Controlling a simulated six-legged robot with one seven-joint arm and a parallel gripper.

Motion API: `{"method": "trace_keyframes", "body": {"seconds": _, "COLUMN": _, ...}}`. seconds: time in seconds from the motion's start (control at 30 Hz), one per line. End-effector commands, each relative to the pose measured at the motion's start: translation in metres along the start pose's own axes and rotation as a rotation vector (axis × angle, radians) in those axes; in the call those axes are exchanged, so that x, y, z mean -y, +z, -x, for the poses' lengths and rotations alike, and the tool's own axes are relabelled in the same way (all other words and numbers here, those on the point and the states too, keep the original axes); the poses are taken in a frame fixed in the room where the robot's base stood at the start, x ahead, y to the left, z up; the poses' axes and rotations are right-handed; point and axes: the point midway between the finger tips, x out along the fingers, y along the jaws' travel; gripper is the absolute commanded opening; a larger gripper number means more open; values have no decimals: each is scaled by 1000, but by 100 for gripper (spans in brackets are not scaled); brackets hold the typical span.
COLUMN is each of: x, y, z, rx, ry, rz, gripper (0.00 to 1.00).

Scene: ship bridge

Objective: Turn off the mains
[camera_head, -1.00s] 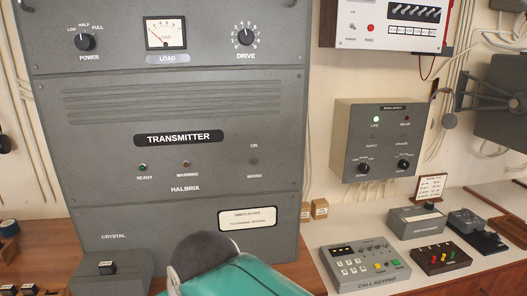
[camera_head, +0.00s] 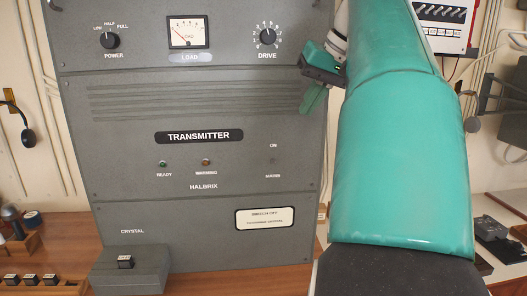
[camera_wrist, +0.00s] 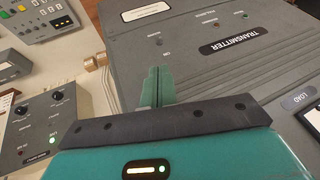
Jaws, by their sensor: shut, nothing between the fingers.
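The transmitter (camera_head: 150,190) is a tall grey cabinet. Its mains switch (camera_head: 273,161) is a small dark piece between the words ON and MAINS, right of the ready and warning lamps; its position is too small to tell. In the wrist view the switch (camera_wrist: 159,42) lies just beyond my fingertips, with the picture turned over. My gripper (camera_head: 313,103) has green fingers, shut and empty, at the cabinet's right edge, above and right of the switch. The fingers also show in the wrist view (camera_wrist: 158,75), apart from the switch as far as I can tell.
The ready lamp (camera_head: 163,163) is green; the warning lamp (camera_head: 206,162) looks amber. A crystal box (camera_head: 130,268) stands at the cabinet's foot. A grey supply box (camera_wrist: 48,120) and a keypad (camera_wrist: 38,18) are beside the cabinet. My arm hides much of the right side.

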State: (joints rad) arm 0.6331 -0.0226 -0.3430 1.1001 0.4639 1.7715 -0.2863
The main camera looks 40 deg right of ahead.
Motion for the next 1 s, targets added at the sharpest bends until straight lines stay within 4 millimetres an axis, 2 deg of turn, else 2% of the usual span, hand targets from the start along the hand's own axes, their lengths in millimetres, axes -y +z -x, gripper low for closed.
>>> {"method": "trace_keyframes", "body": {"seconds": 0.27, "x": 1, "y": 0, "z": -1, "rx": 0, "ry": 0, "rz": 1, "gripper": 0}}
{"method": "trace_keyframes", "body": {"seconds": 0.43, "x": 1, "y": 0, "z": -12, "rx": 1, "ry": -2, "rz": 0, "gripper": 0}}
{"method": "trace_keyframes", "body": {"seconds": 0.57, "x": 1, "y": 1, "z": -33, "rx": 1, "ry": -2, "rz": 1, "gripper": 0}}
{"method": "trace_keyframes", "body": {"seconds": 1.0, "x": 1, "y": 1, "z": -118, "rx": 1, "ry": 0, "rz": 1, "gripper": 0}}
